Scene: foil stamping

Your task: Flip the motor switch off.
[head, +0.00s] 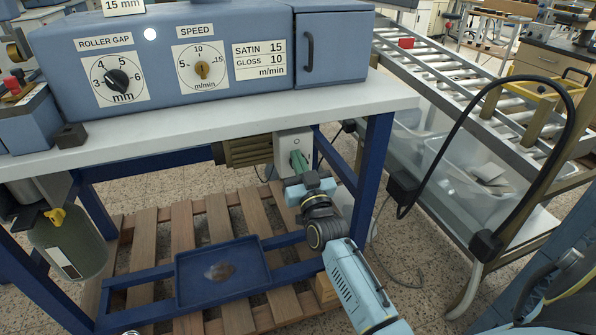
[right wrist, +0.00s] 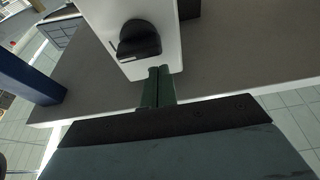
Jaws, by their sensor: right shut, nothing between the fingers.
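The motor switch box (head: 288,143) is a pale box under the front edge of the table, with a small round mark near its top. In the right wrist view the pale box (right wrist: 96,18) carries a black switch knob (right wrist: 139,40). My right gripper (head: 299,162) is shut and empty, its green fingers in front of the box's face and hiding part of it. In the right wrist view the fingertips (right wrist: 160,70) lie just below the knob, apart from it in the picture; whether they touch the box I cannot tell. My left gripper is not in view.
A ribbed motor (head: 245,152) sits left of the box. The blue table leg (head: 374,160) stands to its right, and the white tabletop (head: 225,128) is above. A blue tray (head: 200,290) lies below. A black cable (head: 440,150) arches at the right beside the roller conveyor (head: 455,75).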

